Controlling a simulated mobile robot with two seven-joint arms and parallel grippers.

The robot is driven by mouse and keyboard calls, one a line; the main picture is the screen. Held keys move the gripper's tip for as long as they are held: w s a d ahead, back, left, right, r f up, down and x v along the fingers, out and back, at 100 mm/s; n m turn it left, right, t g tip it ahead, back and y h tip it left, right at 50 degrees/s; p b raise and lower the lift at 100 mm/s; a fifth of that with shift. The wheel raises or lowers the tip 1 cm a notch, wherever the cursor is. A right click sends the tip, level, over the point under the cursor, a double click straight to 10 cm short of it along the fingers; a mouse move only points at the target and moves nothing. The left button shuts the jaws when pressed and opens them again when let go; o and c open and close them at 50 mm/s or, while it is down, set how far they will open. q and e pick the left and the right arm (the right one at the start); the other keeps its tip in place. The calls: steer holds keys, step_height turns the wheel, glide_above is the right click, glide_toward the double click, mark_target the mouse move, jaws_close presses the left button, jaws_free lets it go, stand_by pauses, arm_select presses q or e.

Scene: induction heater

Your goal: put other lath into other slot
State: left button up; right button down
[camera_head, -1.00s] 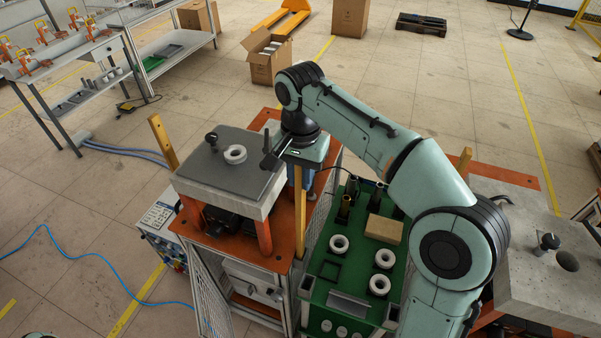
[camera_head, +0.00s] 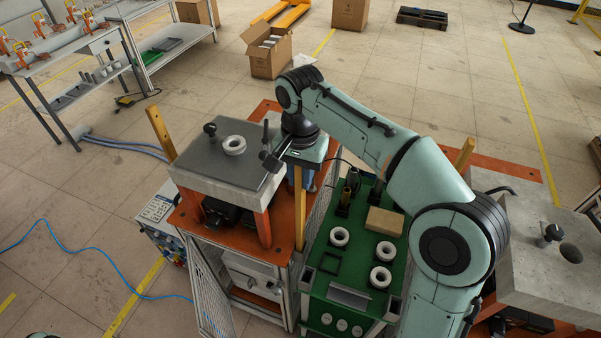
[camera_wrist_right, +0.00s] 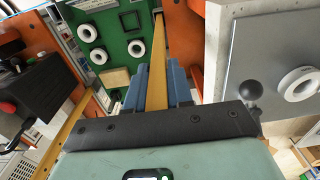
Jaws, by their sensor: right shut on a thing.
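My right gripper (camera_head: 302,178) points down over the orange plate beside the grey press block. In the right wrist view its blue fingers (camera_wrist_right: 157,90) are shut on a yellow lath (camera_wrist_right: 157,60). In the head view this lath (camera_head: 299,215) stands about upright, its lower part by the orange plate's (camera_head: 275,249) right edge. I cannot tell whether its end is in a slot. Another lath (camera_head: 161,134) stands upright at the plate's left side. A further yellow lath (camera_head: 465,154) shows behind my right arm. My left gripper is out of view.
The grey block (camera_head: 245,170) with a white ring (camera_head: 234,145) and black knob is close left of the gripper. A green workstation (camera_head: 320,290) with several rings and a tan block (camera_head: 384,222) lies right. A concrete-topped table (camera_head: 530,285) stands farther right.

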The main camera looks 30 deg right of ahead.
steer(key=shift+f+b, duration=0.35)
steer(key=shift+f, duration=0.5)
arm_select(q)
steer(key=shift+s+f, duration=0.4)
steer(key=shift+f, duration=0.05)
arm_select(e)
steer(key=c, duration=0.9)
jaws_free()
steer(key=shift+r, duration=0.1)
steer(key=r+p, duration=0.3)
steer(key=r, duration=0.9)
steer(key=shift+w+p, duration=0.2)
steer(key=shift+p, duration=0.1)
steer(key=shift+r, duration=0.55)
steer(key=shift+s+r, duration=0.1)
steer(key=shift+s, duration=0.15)
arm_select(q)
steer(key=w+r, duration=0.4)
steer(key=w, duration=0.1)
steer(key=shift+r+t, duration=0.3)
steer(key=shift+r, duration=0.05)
